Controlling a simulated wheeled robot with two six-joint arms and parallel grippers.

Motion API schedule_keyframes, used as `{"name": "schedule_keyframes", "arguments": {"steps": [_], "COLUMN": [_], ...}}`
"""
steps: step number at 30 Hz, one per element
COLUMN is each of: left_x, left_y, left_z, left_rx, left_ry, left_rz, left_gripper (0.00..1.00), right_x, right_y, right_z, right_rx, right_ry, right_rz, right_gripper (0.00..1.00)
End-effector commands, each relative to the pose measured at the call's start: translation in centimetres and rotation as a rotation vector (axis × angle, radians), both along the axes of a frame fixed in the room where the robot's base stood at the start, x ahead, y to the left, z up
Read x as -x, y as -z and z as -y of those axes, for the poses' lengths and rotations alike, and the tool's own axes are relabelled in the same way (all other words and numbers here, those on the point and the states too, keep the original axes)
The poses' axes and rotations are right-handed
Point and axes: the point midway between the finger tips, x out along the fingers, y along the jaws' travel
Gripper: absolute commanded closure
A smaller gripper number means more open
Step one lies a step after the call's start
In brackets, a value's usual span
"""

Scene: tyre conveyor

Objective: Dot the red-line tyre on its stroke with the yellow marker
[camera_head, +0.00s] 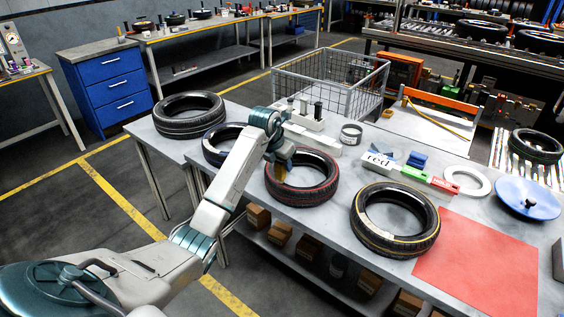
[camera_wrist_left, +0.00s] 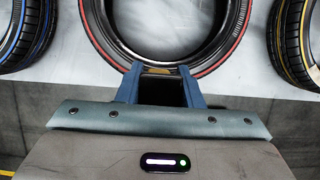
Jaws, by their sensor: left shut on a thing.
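The red-line tyre (camera_head: 326,188) lies flat on the grey table, a red ring around its sidewall; it also fills the top of the left wrist view (camera_wrist_left: 216,58). My left gripper (camera_head: 281,166) is over the tyre's left side, shut on the yellow marker (camera_head: 280,177). In the left wrist view the blue fingers (camera_wrist_left: 160,85) flank a dark body with a dull yellow patch by the red line. Most of the marker is hidden. I cannot tell whether its tip touches the rubber, and I cannot make out a separate stroke. My right gripper is not in view.
A yellow-line tyre (camera_head: 431,236) lies to the right, a blue-line tyre (camera_wrist_left: 12,38) to the left, another tyre (camera_head: 187,127) beyond it. A red mat (camera_head: 480,265) lies front right.

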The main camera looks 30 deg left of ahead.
Motion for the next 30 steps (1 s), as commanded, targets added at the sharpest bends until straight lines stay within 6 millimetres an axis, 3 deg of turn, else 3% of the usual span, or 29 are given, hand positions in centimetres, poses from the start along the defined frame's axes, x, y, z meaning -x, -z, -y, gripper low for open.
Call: {"name": "schedule_keyframes", "arguments": {"steps": [21,30], "left_x": [-0.1,-0.1], "left_y": [-6.4,-6.7], "left_z": [0.0,0.0], "left_rx": [-0.002,-0.002], "left_ry": [0.000,0.000], "left_rz": [0.008,0.008], "left_gripper": [0.90,0.90], "right_x": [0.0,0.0], "right_y": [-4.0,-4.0], "right_z": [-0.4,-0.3], "right_rx": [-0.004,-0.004], "right_ry": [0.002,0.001], "right_rz": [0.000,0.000], "right_gripper": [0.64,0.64]}}
